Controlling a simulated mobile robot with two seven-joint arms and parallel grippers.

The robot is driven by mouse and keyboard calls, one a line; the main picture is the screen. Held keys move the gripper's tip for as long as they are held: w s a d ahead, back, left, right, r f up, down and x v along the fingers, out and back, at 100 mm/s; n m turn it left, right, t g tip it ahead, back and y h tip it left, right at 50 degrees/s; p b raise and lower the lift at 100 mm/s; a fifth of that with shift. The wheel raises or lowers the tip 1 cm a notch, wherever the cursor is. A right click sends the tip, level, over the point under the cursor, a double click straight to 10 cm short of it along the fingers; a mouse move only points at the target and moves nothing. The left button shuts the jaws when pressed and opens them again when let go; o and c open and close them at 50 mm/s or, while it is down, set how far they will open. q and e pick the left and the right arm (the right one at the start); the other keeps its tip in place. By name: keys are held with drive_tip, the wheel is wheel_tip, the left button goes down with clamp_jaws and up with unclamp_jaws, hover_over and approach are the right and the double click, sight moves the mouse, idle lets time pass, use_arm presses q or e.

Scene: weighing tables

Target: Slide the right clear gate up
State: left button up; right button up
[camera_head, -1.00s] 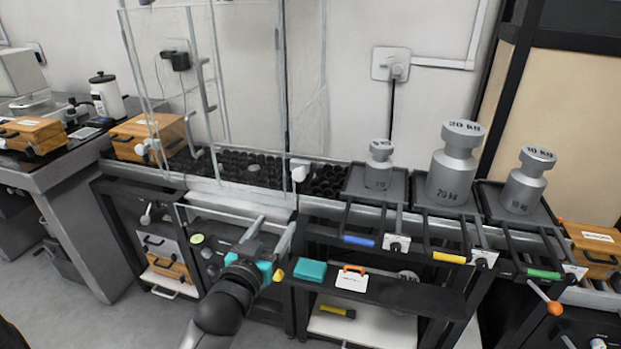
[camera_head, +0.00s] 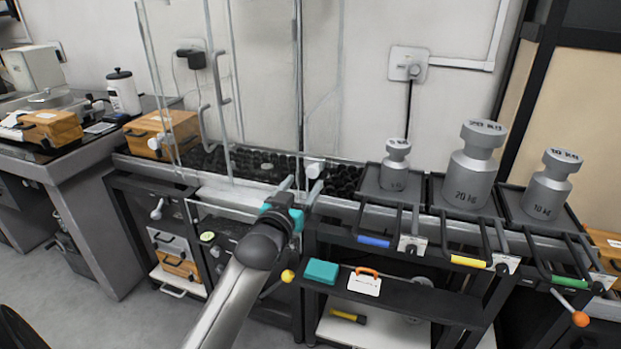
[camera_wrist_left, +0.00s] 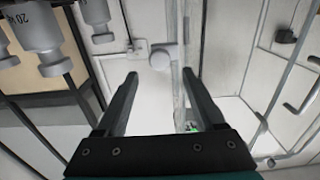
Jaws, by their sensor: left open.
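The right clear gate (camera_head: 270,95) is a see-through panel behind the black-lined bench, with thin grey edges. A white knob (camera_head: 315,167) sits at its lower edge; whether the knob is fixed to the gate I cannot tell. My left gripper (camera_head: 302,186) is open and empty, just in front of and below the knob. In the left wrist view the round white knob (camera_wrist_left: 162,57) appears ahead, between and beyond the open fingertips (camera_wrist_left: 160,73). No contact is visible. My right gripper is not in view.
Clear panels with grey bar handles (camera_head: 222,75) stand to the left. A 20 kg weight (camera_head: 467,178) and two smaller weights stand on trays at the right. A black shelf (camera_head: 400,293) holds a teal block (camera_head: 321,271). A wooden box (camera_head: 160,133) stands at left.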

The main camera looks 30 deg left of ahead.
sight(312, 172)
use_arm(q)
drive_tip(key=b+x, duration=0.1)
drive_tip(key=x, duration=0.2)
drive_tip(key=shift+b+x, duration=0.45)
drive_tip(key=shift+x, duration=0.9)
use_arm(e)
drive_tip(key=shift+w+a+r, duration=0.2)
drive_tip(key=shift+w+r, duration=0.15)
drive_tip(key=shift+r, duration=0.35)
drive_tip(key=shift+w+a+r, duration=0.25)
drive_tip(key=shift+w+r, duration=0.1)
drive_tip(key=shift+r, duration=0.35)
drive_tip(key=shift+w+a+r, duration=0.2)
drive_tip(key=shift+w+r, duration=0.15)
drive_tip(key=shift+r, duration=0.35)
use_arm(q)
drive_tip(key=shift+c, duration=0.4)
clamp_jaws()
